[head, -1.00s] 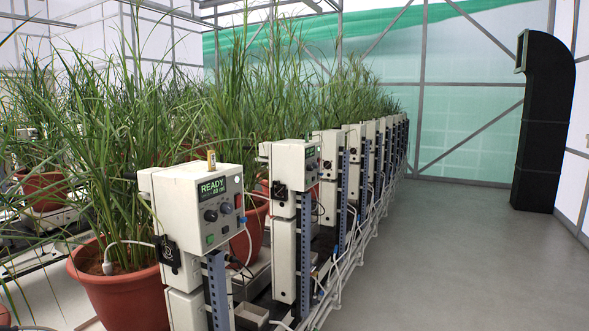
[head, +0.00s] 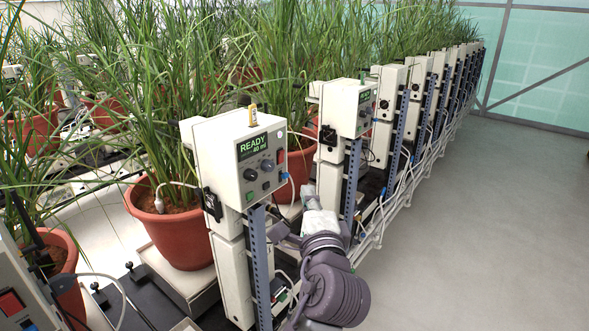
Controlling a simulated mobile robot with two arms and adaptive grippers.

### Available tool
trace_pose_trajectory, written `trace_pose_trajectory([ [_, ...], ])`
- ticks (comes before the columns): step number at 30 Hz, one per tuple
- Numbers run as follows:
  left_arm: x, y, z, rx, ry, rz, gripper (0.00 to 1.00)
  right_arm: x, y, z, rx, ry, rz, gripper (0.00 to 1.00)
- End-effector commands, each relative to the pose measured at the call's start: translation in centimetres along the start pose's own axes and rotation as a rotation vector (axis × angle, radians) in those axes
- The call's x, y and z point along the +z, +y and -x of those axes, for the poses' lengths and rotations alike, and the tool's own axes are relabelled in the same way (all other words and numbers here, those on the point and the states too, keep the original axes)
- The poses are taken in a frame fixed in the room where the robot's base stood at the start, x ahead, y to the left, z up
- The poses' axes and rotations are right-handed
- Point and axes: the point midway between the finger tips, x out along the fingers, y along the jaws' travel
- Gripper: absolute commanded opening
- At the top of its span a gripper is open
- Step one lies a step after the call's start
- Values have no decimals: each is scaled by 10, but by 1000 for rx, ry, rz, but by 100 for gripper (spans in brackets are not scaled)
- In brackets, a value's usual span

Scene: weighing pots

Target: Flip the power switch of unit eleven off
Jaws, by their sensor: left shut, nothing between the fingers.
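The nearest control unit (head: 225,150) is a cream box on a post, with a lit green display (head: 252,147) reading READY and a smaller line below. Its front has dark knobs, a green button (head: 250,196) and a red switch-like part (head: 281,157) at the right edge. I cannot read a unit number, nor tell the switch's position. My left gripper (head: 309,193) is shut and empty. In the picture it is right of and below this box's front, apart from the red part. My right gripper is out of view.
A second cream unit (head: 340,108) stands just behind, and several more recede in a row. White cables (head: 375,235) run along the posts' feet. Potted grasses, one in a terracotta pot (head: 178,235), stand to the left. The grey floor (head: 500,230) on the right is clear.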

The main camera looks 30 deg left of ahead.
Motion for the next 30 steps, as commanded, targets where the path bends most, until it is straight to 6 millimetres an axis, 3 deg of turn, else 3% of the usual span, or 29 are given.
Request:
trace_pose_trajectory([
  [5,1,-3,-24,-3,-3,-3,0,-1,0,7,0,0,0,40],
  [16,1,-3,-102,-1,-3,-2,0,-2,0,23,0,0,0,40],
  [21,21,-2,-117,-1,-2,-2,0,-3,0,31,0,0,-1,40],
  [30,29,0,-126,0,-1,0,0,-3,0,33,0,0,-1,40],
])
